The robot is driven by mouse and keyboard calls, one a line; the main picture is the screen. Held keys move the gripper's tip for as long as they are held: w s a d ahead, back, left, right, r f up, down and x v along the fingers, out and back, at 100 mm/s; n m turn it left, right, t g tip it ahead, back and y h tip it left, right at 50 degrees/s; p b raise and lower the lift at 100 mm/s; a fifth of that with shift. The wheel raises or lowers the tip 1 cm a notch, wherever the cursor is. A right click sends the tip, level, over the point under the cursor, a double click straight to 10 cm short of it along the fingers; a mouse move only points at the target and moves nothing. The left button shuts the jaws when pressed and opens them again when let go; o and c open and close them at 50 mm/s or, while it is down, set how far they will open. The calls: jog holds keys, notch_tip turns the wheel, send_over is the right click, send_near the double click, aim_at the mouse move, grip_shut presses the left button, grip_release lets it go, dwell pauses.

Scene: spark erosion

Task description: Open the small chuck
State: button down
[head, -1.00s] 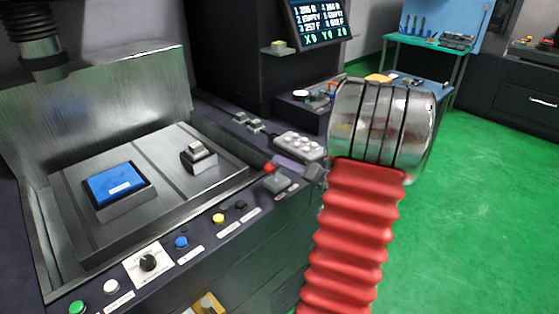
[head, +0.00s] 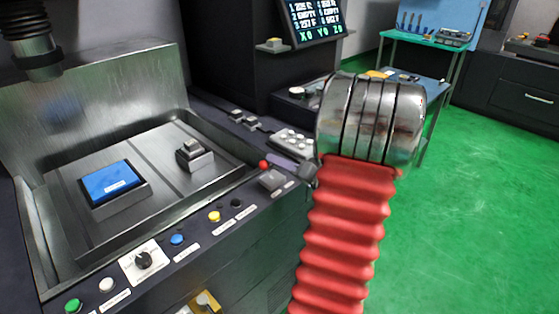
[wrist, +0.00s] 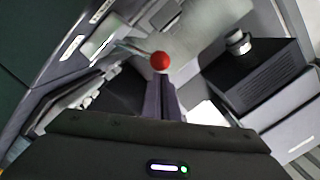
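In the head view, a small dark block with a lighter metal piece on top (head: 193,154), seemingly the small chuck, sits on the plate in the machine's tank. A larger holder with a blue block (head: 112,181) is to its left. A lever with a red ball knob (head: 263,164) stands at the tank's front right; the knob also shows in the wrist view (wrist: 160,61). My gripper (head: 277,161) is at the knob, its purple fingers close together in the wrist view (wrist: 160,79). The fingertips lie right at the knob; whether they touch cannot be told.
A row of buttons and a rotary knob (head: 143,260) line the machine's front ledge. A button pad (head: 292,140) is behind my gripper. A screen (head: 312,20) stands at the back. Green floor (head: 480,200) is free on the right.

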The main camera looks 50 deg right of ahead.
jog(key=s+d+r, duration=0.2)
jog(key=s+r, duration=0.1)
jog(key=s, duration=0.8)
jog(key=shift+r, duration=0.15)
dwell(0.6)
jog(key=w+a+n+g+y, duration=0.25)
jog(key=w+a+y, duration=0.2)
jog(key=a, duration=0.65)
jog(key=w+a+n+g+y, duration=0.25)
jog(key=w+a+g, duration=0.2)
jog(key=a, duration=0.75)
jog(key=s+a+r+n+g+h, duration=0.1)
jog(key=s+a+n+g+h, duration=0.1)
jog(key=a, duration=0.9)
jog(key=s+a+n+g+h, duration=0.2)
jog(key=s+a, duration=0.3)
jog(key=a, duration=0.5)
jog(key=shift+a+r+n+g+h, duration=0.3)
jog(key=shift+a+r+n+h, duration=0.1)
jog(key=shift+n+h, duration=0.45)
